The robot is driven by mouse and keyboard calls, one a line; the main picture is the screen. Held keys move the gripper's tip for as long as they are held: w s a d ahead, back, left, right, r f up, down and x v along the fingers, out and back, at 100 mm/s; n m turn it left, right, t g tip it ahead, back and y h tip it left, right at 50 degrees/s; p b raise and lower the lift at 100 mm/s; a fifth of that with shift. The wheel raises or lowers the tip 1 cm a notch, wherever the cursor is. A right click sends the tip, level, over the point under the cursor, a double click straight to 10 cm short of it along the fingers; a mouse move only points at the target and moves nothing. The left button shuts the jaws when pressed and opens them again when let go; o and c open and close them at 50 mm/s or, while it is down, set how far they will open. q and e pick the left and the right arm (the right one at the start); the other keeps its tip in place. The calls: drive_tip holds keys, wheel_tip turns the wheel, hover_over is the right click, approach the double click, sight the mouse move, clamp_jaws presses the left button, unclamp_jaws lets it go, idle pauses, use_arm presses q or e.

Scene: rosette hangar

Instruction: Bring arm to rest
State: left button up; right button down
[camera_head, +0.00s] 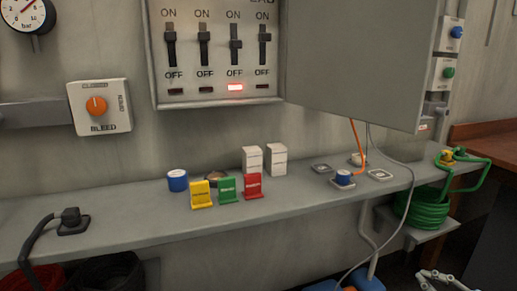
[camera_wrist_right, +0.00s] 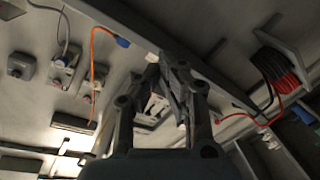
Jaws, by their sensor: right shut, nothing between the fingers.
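My right gripper (camera_head: 438,279) shows only in part at the bottom right corner of the head view, low and to the right of the shelf. In the right wrist view its fingers (camera_wrist_right: 163,62) are shut with nothing between them. It is clear of the objects on the shelf. My left gripper is in neither view.
A grey shelf (camera_head: 120,222) carries a blue roll (camera_head: 178,180), yellow (camera_head: 201,195), green (camera_head: 227,189) and red (camera_head: 253,186) tags, and white blocks (camera_head: 276,159). A green hose coil (camera_head: 424,208) sits at right. An open panel door (camera_head: 350,60) juts above the shelf.

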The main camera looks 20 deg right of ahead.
drive_tip(key=s+a+f+m+g+h, duration=0.25)
drive_tip(key=s+a+f+g, duration=0.2)
drive_tip(key=s+f, duration=0.5)
drive_tip(key=s+a+f+m+g+h, duration=0.2)
drive_tip(key=s+a+f+m+g, duration=0.3)
drive_tip(key=f, duration=0.8)
drive_tip(key=s+a+f+m+g, duration=0.1)
drive_tip(key=s+a+f+g, duration=0.2)
drive_tip(key=s, duration=0.8)
drive_tip(key=s+a+f+m+g, duration=0.1)
drive_tip(key=s+a+f+g, duration=0.2)
drive_tip(key=s+a+f, duration=0.4)
drive_tip(key=s, duration=0.4)
drive_tip(key=shift+f+y+b, duration=0.2)
drive_tip(key=shift+y+b, duration=0.15)
drive_tip(key=shift+b, duration=0.05)
